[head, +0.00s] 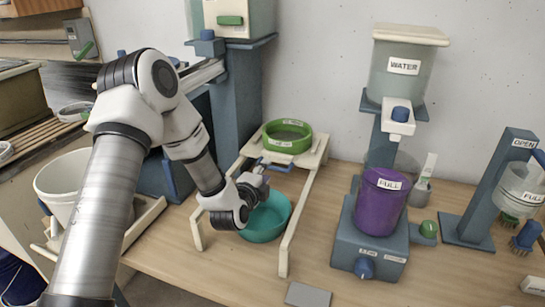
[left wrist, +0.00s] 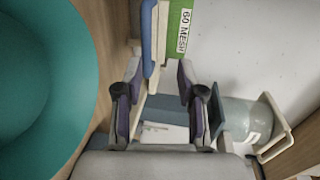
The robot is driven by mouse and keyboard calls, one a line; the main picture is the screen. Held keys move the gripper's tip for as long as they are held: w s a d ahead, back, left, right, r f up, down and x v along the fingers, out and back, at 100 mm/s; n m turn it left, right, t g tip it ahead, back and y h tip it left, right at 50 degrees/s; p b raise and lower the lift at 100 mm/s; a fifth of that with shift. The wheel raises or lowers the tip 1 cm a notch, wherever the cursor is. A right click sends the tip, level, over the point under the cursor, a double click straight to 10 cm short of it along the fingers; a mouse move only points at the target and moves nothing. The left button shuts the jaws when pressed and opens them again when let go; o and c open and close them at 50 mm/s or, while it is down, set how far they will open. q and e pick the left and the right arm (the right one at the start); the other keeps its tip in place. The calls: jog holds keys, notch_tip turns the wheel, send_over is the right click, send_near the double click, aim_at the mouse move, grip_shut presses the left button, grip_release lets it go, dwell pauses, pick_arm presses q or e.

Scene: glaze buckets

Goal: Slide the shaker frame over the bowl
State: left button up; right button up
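The shaker frame has a blue front handle (head: 277,165) and carries a green sieve (head: 288,138) at the back of two pale rails (head: 302,205). The teal bowl (head: 268,222) sits on the table between the rails, in front of the frame. My left gripper (head: 262,183) is above the bowl's back edge, close to the handle. In the left wrist view its fingers (left wrist: 158,85) are apart, with the handle (left wrist: 149,40) near the gap between the tips. The sieve label "60 MESH" (left wrist: 183,30) shows there, and the bowl (left wrist: 45,80) fills the left. My right gripper is not in view.
A blue stand with a purple cup (head: 381,205) is right of the rails, with a "WATER" tank (head: 405,65) behind. A white bucket (head: 62,185) stands left, behind my arm. A grey tile (head: 307,295) lies near the front edge.

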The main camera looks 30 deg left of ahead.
aim_at(273, 168)
pick_arm(q)
jog(key=w+f, duration=0.1)
jog(key=w, duration=0.1)
jog(key=w+a+f, duration=0.1)
jog(key=w, duration=0.1)
jog(key=w+f, duration=0.1)
jog(key=w, duration=0.2)
jog(key=shift+a, duration=0.35)
jog(key=shift+s, duration=0.1)
grip_shut()
